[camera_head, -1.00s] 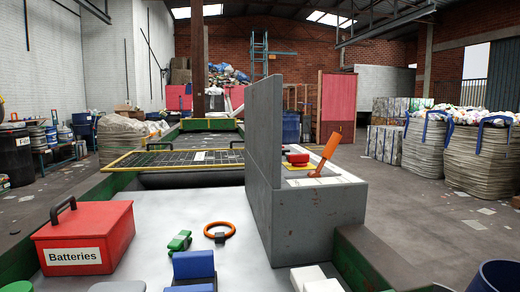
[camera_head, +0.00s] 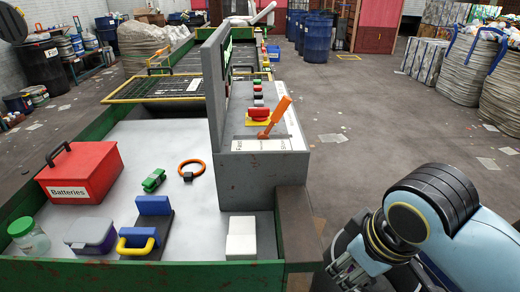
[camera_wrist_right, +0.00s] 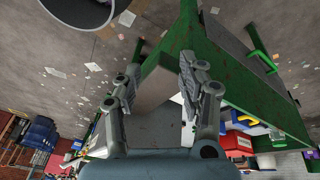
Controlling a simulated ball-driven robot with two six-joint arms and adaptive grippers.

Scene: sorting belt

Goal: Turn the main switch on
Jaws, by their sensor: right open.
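The main switch is an orange lever (camera_head: 274,117) on top of the grey control box (camera_head: 262,166) in the head view. The lever leans up and to the right, and nothing touches it. A red button (camera_head: 258,113) on a yellow base sits just behind it. My right gripper (camera_head: 345,272) is low at the bottom right, right of the box and apart from it. In the right wrist view my right gripper (camera_wrist_right: 152,78) is open, with the corner of the green belt frame (camera_wrist_right: 170,50) beyond its fingers. My left gripper is not in view.
A grey upright panel (camera_head: 215,85) stands along the box's left side.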

